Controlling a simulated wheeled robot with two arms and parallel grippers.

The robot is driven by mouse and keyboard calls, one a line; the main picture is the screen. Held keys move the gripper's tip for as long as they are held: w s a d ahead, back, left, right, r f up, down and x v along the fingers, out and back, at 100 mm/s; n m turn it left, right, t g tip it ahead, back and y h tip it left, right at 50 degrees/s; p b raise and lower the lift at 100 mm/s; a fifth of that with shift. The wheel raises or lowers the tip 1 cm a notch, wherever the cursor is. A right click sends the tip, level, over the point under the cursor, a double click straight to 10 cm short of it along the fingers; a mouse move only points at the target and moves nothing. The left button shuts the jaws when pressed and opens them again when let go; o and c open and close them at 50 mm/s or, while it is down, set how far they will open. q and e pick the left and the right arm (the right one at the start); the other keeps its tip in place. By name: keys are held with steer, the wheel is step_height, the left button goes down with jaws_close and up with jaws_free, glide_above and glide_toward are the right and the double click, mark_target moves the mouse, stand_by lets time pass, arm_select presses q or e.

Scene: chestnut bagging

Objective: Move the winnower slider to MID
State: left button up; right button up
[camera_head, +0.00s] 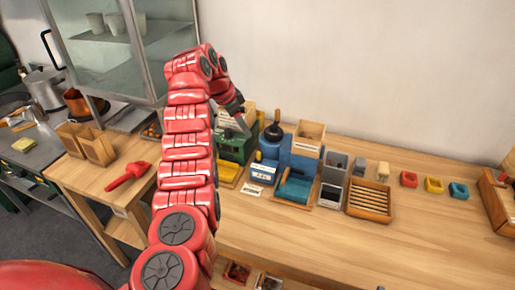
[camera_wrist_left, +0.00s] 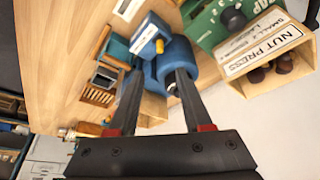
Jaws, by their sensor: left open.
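The winnower, a blue machine with a wooden hopper, stands on the table in the head view (camera_head: 304,161). The wrist view shows its round blue housing (camera_wrist_left: 178,59). A yellow knob (camera_wrist_left: 159,46), which looks like the slider, sits beside a white label (camera_wrist_left: 145,35) on a blue box. Slider markings are too small to read. My left gripper (camera_wrist_left: 158,76) is open, fingers apart and empty, near the blue housing; the knob shows beyond the fingertips. In the head view, this gripper (camera_head: 242,119) is above the machines at the back. My right gripper is not in view.
The green nut press (camera_head: 232,146) stands left of the winnower. A slatted wooden tray (camera_head: 369,200) and small red, yellow and blue containers (camera_head: 433,185) lie to the right. A red scoop (camera_head: 128,175) lies on the left. The table's front right is clear.

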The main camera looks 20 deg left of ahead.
mark_target(258, 152)
arm_select(q)
steer(key=p+x, duration=0.2)
steer(key=x, duration=0.8)
steer(key=shift+w+d+f+p, duration=0.1)
steer(key=shift+f+p, duration=0.2)
steer(key=shift+x, duration=0.85)
jaws_close()
